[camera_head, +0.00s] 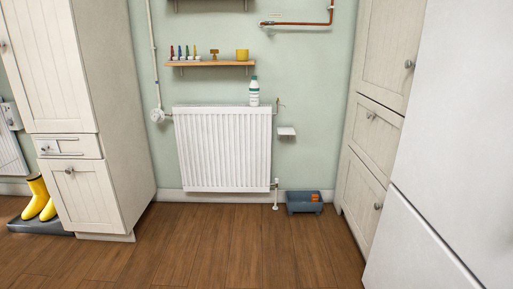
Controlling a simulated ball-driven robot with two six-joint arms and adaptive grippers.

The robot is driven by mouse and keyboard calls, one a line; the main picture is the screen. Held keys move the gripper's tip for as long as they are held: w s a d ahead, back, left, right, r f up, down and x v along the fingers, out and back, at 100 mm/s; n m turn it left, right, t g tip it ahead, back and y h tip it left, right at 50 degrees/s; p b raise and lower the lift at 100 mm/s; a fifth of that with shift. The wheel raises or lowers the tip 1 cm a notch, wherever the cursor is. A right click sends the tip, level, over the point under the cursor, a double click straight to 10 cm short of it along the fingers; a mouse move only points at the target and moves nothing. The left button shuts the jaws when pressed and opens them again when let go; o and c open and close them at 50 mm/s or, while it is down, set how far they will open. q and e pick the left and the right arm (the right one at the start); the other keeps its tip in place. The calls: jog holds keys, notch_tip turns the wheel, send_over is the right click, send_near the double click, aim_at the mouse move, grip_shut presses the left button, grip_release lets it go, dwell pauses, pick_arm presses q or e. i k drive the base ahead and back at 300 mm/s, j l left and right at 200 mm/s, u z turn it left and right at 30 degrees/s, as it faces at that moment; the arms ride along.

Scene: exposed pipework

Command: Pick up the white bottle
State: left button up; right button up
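A white bottle (254,92) with a green cap and green marks on its label stands upright on top of the white radiator (223,150), near its right end. Neither of my grippers shows in the head view.
Cabinets (105,110) stand left and right (369,135). A grey-blue bin (304,203) sits on the floor. The wooden floor (215,245) ahead is clear.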

aim_at(254, 87)
jog(key=i+u, duration=0.1)
jog(key=i, duration=1.1)
jog(key=i+l, duration=0.25)
jog(key=i, duration=0.9)
jog(key=j+u, duration=0.05)
